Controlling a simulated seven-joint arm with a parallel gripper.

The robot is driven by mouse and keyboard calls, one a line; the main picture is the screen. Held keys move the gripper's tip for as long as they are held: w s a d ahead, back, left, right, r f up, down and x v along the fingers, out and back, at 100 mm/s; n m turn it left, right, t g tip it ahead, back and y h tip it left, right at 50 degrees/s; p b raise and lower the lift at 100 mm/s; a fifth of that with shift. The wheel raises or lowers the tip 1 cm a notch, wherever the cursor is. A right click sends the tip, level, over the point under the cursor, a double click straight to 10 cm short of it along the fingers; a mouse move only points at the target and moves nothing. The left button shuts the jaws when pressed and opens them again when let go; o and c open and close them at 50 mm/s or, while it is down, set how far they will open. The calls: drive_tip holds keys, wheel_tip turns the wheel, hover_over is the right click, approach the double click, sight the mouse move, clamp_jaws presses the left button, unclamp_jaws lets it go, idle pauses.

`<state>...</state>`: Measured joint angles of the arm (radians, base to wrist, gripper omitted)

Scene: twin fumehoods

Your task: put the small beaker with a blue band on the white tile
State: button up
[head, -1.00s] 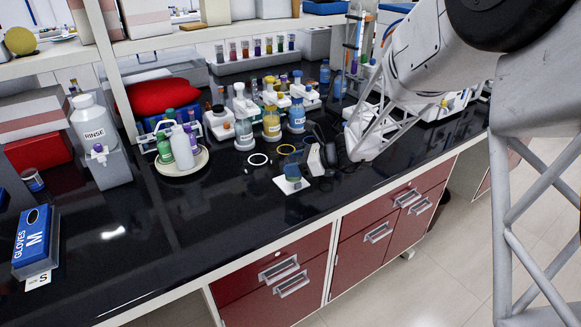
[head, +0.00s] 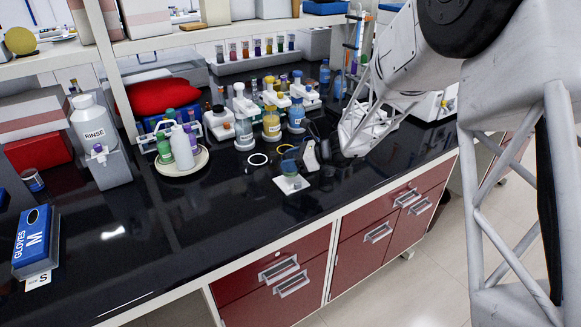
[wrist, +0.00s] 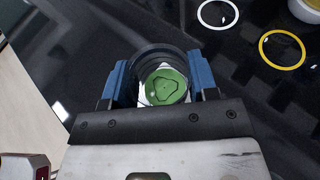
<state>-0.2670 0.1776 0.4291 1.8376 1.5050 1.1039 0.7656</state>
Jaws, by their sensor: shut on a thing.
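The small beaker (wrist: 165,62) is between my gripper's blue fingers (wrist: 160,85) in the wrist view, seen from above with a dark round rim. Green shows inside it. My gripper is shut on it. In the head view my gripper (head: 303,160) reaches in from the right, and the beaker (head: 290,169) looks dark and see-through, with green low down. The white tile (head: 302,186) lies on the black bench below it, mostly covered. I cannot tell whether the beaker touches the tile. The blue band cannot be made out.
A white ring (head: 257,159) and a yellow ring (wrist: 282,48) lie on the bench nearby. Several bottles, including a yellow one (head: 271,125), stand behind. A plate (head: 160,168) with bottles is at left. The bench's front edge is close; bare bench lies left of the tile.

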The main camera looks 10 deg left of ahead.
drive_tip(key=shift+f, duration=1.2)
drive_tip(key=shift+f, duration=0.15)
drive_tip(key=o, duration=1)
drive_tip(key=v, duration=1.2)
drive_tip(key=shift+s, duration=0.1)
